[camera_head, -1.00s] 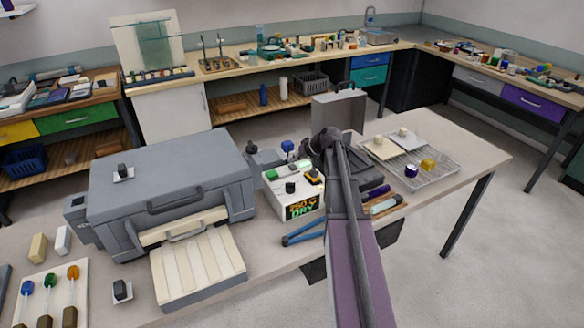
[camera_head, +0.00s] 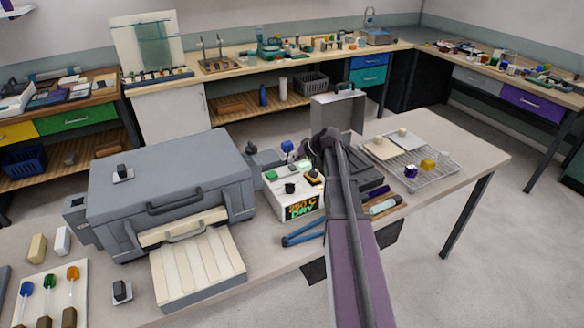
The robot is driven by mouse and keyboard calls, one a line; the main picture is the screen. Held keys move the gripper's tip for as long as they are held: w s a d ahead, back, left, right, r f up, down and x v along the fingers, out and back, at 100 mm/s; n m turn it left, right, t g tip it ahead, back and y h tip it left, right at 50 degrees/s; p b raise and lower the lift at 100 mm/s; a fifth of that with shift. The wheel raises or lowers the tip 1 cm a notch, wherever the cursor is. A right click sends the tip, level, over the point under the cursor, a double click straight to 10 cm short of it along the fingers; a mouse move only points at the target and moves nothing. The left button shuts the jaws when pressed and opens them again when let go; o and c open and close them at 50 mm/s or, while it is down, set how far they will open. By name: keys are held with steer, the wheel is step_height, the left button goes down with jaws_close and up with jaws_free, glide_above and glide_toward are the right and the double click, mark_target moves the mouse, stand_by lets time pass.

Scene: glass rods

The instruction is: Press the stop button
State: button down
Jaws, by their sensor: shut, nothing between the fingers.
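A white control box (camera_head: 299,209) stands on the near bench, with a lit display that reads 250 C DRY. Its top carries a green button (camera_head: 271,175), a black knob (camera_head: 290,188) and a small yellow-orange part (camera_head: 313,179) at the right, partly covered by something dark. No button is clearly legible as the stop button. My gripper (camera_head: 308,168) is at the box's right rear edge, shut and empty, close to the yellow part. My arm hides much of it, and I cannot tell whether it touches anything.
A large grey furnace (camera_head: 170,170) with an open drawer of pale slats (camera_head: 198,269) stands to the left. Blue-handled pliers (camera_head: 303,238) lie before the box. A wire rack (camera_head: 440,174) with small pieces is at the right. The bench's right end is clear.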

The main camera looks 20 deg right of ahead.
mark_target(294, 168)
steer(key=shift+f, duration=0.1)
steer(key=shift+f+b, duration=0.3)
steer(key=shift+b, duration=0.15)
steer(key=shift+f+b, duration=0.45)
steer(key=shift+f, duration=0.05)
stand_by(0.9)
steer(key=shift+r, duration=0.1)
steer(key=shift+r+p, duration=0.85)
steer(key=shift+p, duration=0.05)
step_height(294, 168, up, 5)
steer(key=p, duration=0.5)
stand_by(0.5)
steer(key=shift+s+f, duration=0.1)
steer(key=shift+s, duration=0.05)
stand_by(0.7)
